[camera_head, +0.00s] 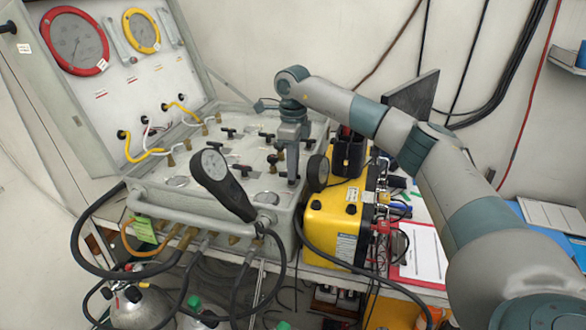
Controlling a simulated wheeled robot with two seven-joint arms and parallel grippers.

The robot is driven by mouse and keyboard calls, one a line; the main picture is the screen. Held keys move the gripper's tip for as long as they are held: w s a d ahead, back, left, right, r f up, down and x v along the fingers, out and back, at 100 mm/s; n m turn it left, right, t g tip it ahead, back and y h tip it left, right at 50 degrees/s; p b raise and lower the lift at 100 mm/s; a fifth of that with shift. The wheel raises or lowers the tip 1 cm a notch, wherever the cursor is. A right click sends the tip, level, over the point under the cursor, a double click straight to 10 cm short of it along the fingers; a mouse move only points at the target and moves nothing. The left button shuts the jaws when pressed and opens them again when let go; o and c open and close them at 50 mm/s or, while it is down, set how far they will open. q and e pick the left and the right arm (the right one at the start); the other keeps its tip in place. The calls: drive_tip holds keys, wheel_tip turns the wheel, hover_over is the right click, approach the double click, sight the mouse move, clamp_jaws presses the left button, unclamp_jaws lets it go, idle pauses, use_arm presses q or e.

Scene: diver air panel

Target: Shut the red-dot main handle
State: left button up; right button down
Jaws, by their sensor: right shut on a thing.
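The grey air panel (215,185) lies in an open case, with several black T-shaped handles on its top, such as one handle (228,132) near the back. My right gripper (292,180) points down at the right part of the panel. It is shut on what appears to be a panel handle, mostly hidden by the fingers. I cannot make out a red dot there, nor the angle of that handle. My left gripper is not in view.
A yellow unit (337,215) stands to the right. The open lid (105,100) carries red and yellow gauges. Hoses hang in front.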

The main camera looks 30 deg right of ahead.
drive_tip(key=shift+r+m, duration=0.1)
drive_tip(key=shift+m, duration=0.2)
drive_tip(key=c, duration=1.8)
unclamp_jaws()
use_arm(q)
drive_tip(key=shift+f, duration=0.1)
use_arm(e)
drive_tip(key=shift+r, duration=0.1)
